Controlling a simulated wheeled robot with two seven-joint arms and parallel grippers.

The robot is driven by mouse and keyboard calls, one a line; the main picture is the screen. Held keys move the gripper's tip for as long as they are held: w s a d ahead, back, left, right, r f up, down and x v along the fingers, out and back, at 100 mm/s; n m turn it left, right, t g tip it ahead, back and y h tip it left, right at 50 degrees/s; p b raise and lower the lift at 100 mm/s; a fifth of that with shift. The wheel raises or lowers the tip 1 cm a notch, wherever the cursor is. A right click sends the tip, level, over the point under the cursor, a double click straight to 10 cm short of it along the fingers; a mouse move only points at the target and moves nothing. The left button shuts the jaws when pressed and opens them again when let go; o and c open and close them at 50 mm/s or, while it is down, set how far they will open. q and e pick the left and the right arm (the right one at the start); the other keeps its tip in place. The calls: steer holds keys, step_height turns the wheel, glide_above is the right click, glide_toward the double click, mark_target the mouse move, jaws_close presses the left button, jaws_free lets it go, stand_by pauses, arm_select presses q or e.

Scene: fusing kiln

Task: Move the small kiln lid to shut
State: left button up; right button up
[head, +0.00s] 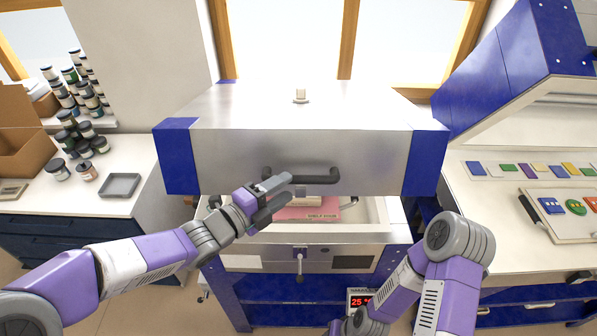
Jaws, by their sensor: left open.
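The small kiln stands in front of me. Its lid (230,158), silver with blue corners, is raised, with a gap between it and the kiln body (270,238). A dark bar handle (318,179) is on the lid's front face. My left gripper (284,190) is open at the left end of the handle, its fingers pointing right. From this view I cannot tell whether it touches the handle. My right arm (455,260) is bent at the lower right, and its gripper is not visible.
A pink box (305,213) shows inside the kiln under the lid. A latch (299,263) hangs on the body's front. A larger blue kiln with its lid up (520,70) stands at the right. A left counter (110,200) holds jars and a grey tray (119,185).

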mark_target(293, 183)
arm_select(q)
steer(key=shift+x, duration=2.8)
steer(key=shift+c, duration=0.5)
jaws_close()
